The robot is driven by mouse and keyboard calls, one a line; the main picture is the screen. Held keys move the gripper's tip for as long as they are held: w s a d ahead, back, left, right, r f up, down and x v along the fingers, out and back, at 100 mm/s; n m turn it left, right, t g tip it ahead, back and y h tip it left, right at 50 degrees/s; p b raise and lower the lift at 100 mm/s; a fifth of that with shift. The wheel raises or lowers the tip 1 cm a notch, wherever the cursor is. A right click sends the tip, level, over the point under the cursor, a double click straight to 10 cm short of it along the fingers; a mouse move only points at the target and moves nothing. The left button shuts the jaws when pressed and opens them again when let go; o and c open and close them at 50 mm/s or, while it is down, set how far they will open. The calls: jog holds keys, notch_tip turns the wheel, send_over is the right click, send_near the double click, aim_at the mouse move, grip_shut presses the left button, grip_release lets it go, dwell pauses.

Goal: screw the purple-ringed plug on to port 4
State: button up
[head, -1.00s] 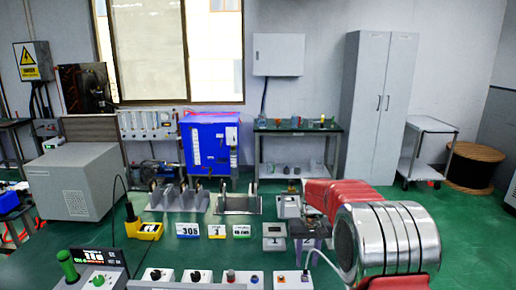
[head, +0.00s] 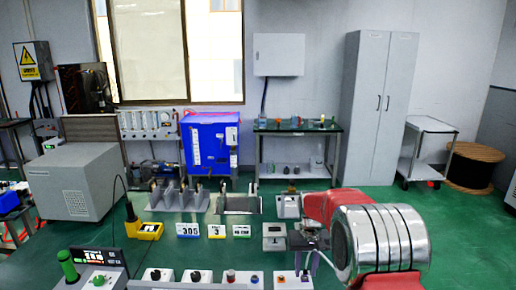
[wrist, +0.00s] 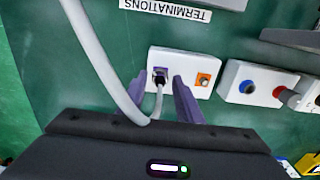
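The plug (wrist: 160,78), dark with a purple ring, sits at a port on a white box (wrist: 207,64) in the wrist view. A pale cable (wrist: 105,75) runs from it and loops up to the left. An orange socket (wrist: 203,79) is on the same box. My gripper (wrist: 160,86) has its purple fingers on either side of the plug, with gaps showing, so it looks open. The port number cannot be read. In the head view my gripper (head: 308,262) is over the white box (head: 290,281) at the front; the plug is too small to tell there.
A second white box (wrist: 262,84) with blue and red parts stands beside it. In the head view, number cards (head: 217,231) and a yellow tool stand (head: 150,231) are on the green bench.

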aim_at(306, 269)
dwell(0.5)
grip_shut()
jog(key=shift+r, duration=0.15)
dwell(0.4)
jog(key=shift+r, duration=0.75)
jog(key=shift+r, duration=0.65)
jog(key=shift+r, duration=0.75)
jog(key=shift+r, duration=0.7)
jog(key=shift+d, duration=0.1)
